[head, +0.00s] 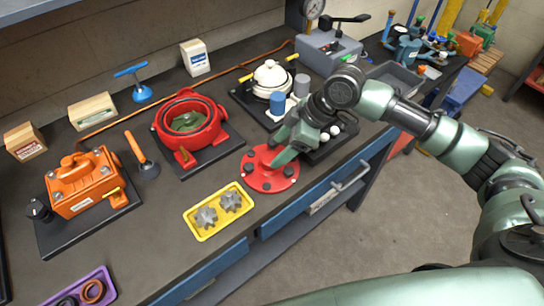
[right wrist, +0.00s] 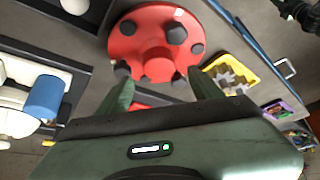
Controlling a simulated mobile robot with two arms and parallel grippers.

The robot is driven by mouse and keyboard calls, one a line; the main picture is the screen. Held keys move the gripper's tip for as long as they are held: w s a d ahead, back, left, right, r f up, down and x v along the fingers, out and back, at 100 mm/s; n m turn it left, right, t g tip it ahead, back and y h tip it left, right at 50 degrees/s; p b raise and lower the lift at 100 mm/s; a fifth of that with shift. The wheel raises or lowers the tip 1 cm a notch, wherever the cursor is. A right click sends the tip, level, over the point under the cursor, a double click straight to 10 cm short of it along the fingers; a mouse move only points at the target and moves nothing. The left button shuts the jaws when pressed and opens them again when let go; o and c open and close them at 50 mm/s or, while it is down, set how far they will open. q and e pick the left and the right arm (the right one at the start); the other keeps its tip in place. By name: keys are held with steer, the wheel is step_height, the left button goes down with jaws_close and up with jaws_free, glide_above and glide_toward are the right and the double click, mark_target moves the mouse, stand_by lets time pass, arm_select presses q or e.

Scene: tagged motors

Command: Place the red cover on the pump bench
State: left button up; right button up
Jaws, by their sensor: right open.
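The red cover (head: 268,180) is a round flanged disc with dark bolt heads, lying flat on the dark bench top (head: 160,205) near its front edge. In the right wrist view the cover (right wrist: 150,45) is just beyond my fingertips. My right gripper (head: 281,157) is open over the cover's raised middle, which it partly hides; its fingers (right wrist: 160,78) are apart. I cannot tell whether they touch the cover. A red pump housing (head: 218,113) with an open round top stands on a black base, behind and left of the cover. My left gripper is not in view.
A yellow tray (head: 190,222) with grey star-shaped parts lies left of the cover. An orange motor (head: 85,185) stands further left. A white-domed pump (head: 271,78) and a blue cylinder (head: 278,103) stand behind my right gripper. A purple tray (head: 105,275) is at the front left.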

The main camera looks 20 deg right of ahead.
steer(key=v, duration=0.6)
steer(key=shift+r+b, duration=0.25)
steer(key=shift+b, duration=0.1)
steer(key=shift+s+d, duration=0.1)
